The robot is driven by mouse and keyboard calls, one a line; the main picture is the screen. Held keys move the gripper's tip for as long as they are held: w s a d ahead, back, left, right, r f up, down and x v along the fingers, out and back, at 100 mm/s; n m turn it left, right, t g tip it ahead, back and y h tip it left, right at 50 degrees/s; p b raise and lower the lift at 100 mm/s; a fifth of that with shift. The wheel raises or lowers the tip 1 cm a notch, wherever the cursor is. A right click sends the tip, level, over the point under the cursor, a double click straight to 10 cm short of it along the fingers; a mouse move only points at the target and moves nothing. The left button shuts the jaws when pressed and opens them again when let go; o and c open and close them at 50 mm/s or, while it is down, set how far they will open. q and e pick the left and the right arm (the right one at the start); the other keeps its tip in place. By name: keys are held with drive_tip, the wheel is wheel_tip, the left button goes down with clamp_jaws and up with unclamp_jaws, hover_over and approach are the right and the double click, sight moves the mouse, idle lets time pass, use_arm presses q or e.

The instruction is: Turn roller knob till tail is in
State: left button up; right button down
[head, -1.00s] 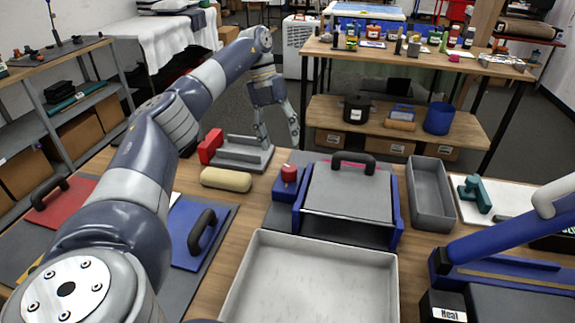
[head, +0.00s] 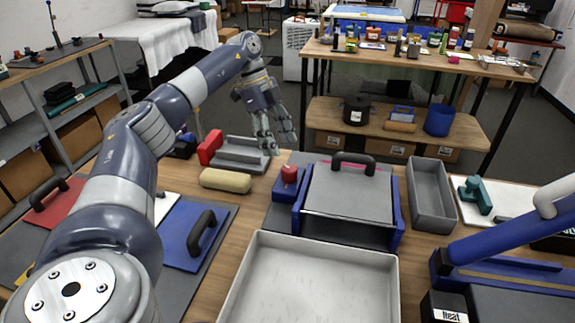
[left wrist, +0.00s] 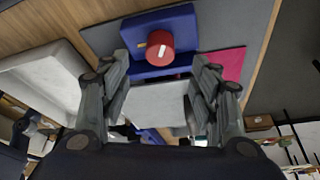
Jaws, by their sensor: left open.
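The red roller knob (head: 289,173) stands on a blue block at the left side of the blue and grey roller machine (head: 350,193). In the left wrist view the knob (left wrist: 160,46) has a pale mark on its top and lies beyond the fingertips, between their lines. My left gripper (head: 276,148) is open and empty, above and behind the knob, not touching it. Its spread fingers also show in the left wrist view (left wrist: 160,75). A pink sheet (left wrist: 224,66) shows beside the knob; only small pink bits show by the black handle in the head view. I cannot make out the tail.
A pale tray (head: 310,250) lies in front of the machine and a grey bin (head: 431,195) to its right. A cream roll (head: 226,180) and a grey fixture with a red block (head: 210,147) stand left. A blue heat press (head: 500,270) fills the right front.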

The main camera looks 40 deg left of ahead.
sight(288, 168)
use_arm(q)
drive_tip(key=x, duration=0.8)
drive_tip(key=shift+a+p, duration=0.1)
drive_tip(key=shift+p, duration=0.25)
drive_tip(key=shift+c, duration=0.6)
drive_tip(key=c, duration=0.9)
